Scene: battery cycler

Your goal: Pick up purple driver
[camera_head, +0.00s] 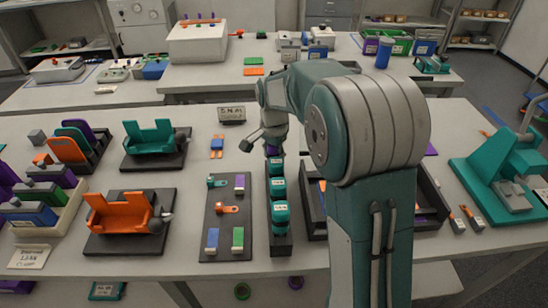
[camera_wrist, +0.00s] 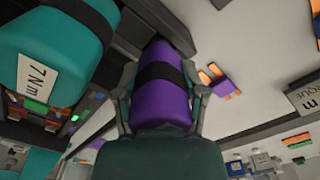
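The purple driver (camera_wrist: 163,95), with a black band round it, fills the middle of the wrist view. My gripper (camera_wrist: 161,68) has one finger along each side of it, and the fingertips appear to close against it. In the head view my gripper (camera_head: 268,140) is at the far end of the dark driver rack (camera_head: 282,244), with a bit of the purple driver (camera_head: 272,150) showing below it. The driver's lower end and its seat in the rack are hidden, so I cannot tell whether it is lifted.
Teal drivers with white labels, such as the nearest one (camera_head: 281,211), stand in a row in the rack. A teal driver marked 7Nm (camera_wrist: 62,50) is close beside the purple one. A dark parts board (camera_head: 228,246) lies left of the rack; a dark tray (camera_head: 313,215) is right.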

